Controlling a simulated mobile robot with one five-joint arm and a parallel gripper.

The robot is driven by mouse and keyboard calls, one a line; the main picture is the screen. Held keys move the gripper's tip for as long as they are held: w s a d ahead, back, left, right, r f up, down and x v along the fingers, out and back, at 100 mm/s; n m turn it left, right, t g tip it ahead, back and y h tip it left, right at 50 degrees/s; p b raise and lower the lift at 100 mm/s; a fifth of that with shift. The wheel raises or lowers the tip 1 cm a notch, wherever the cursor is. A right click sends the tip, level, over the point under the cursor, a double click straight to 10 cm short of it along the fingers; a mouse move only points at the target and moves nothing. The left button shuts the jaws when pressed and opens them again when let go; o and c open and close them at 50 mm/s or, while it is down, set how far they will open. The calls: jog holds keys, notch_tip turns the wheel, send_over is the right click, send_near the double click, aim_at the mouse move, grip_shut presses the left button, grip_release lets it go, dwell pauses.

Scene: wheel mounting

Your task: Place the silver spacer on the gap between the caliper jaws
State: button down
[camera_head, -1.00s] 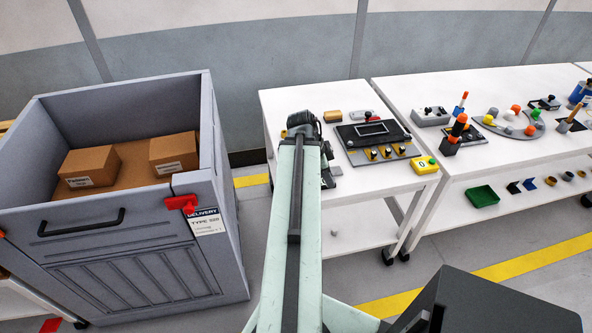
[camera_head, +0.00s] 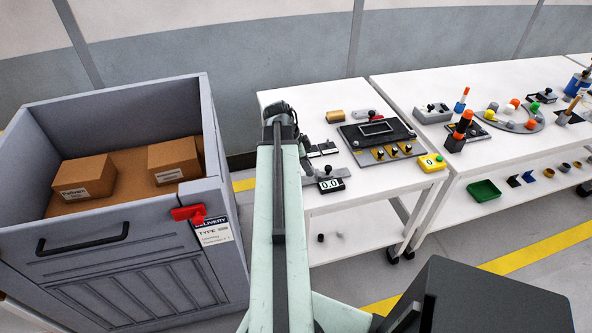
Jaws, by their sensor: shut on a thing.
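The caliper (camera_head: 331,185) lies near the left front edge of the small white table, right of my arm. Its display reads 0.0, and its grey and black parts reach back beside my arm. The gap between its jaws cannot be made out clearly. My gripper (camera_head: 281,112) is at the far end of my pale green arm, over the table's left side. Only its dark wrist end shows; the fingertips are hidden behind the arm. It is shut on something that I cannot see. I cannot make out the silver spacer.
A black panel device (camera_head: 377,140) with knobs and a yellow box (camera_head: 432,162) stand right of the caliper. A brass-coloured block (camera_head: 335,116) lies behind. A grey delivery bin (camera_head: 120,250) with cartons stands left. A longer white table (camera_head: 500,150) with several parts stands right.

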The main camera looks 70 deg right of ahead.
jog(key=shift+w+d+f+b, duration=0.2)
jog(key=shift+w+f+b, duration=0.65)
jog(key=shift+f, duration=0.1)
jog(key=shift+s+d+f+b, duration=0.15)
jog(key=shift+s+f+b, duration=0.5)
jog(key=shift+f+b, duration=0.25)
jog(key=shift+s+f, duration=0.15)
jog(key=shift+f, duration=0.05)
jog(key=shift+w+r, duration=0.2)
jog(key=shift+w, duration=0.3)
jog(key=shift+f, duration=0.2)
jog(key=c, duration=1.2)
grip_release()
jog(key=shift+r, duration=0.1)
